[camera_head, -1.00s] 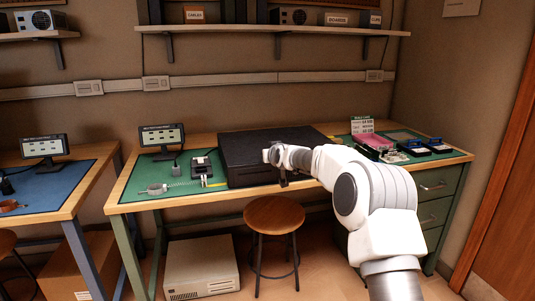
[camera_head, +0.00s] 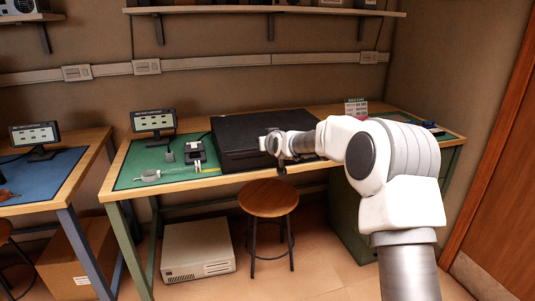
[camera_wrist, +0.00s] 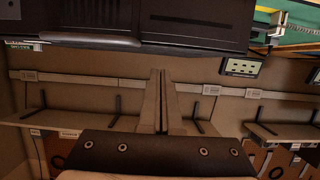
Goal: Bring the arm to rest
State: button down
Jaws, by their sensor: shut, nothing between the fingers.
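My white arm reaches in from the right of the head view, bent at the elbow. My gripper (camera_head: 281,168) is a small dark shape at its far end, in front of the black case (camera_head: 232,130) on the bench. In the wrist view my gripper (camera_wrist: 160,73) shows its two fingers together, shut and empty. The case (camera_wrist: 195,20) fills the top of that view, which looks upside down. I cannot tell the exact gap between fingers and case.
A wooden stool (camera_head: 268,198) stands before the bench, and a beige computer case (camera_head: 198,249) lies on the floor beneath it. A small monitor (camera_head: 153,120) stands on the green mat (camera_head: 135,169). My arm hides much of the bench's right side.

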jog(key=s+d+r+g+h, duration=0.15)
jog(key=s+d, duration=0.25)
jog(key=s, duration=0.6)
jog(key=s+d+r+g+h, duration=0.1)
jog(key=s+d+r, duration=0.15)
jog(key=s, duration=0.65)
jog(key=s+d+r+g+h, duration=0.15)
jog(key=s+d, duration=0.25)
jog(key=s, duration=0.6)
jog(key=s+d+f+m+g, duration=0.2)
jog(key=s+d, duration=0.1)
jog(key=s, duration=0.9)
jog(key=s+d+f+m+g, duration=0.2)
jog(key=s+d, duration=0.1)
jog(key=s, duration=1)
notch_tip(320, 180, up, 21)
jog(key=p, duration=2.1)
jog(key=shift+d+r+p, duration=0.2)
jog(key=shift+p, duration=0.1)
jog(key=shift+w, duration=0.15)
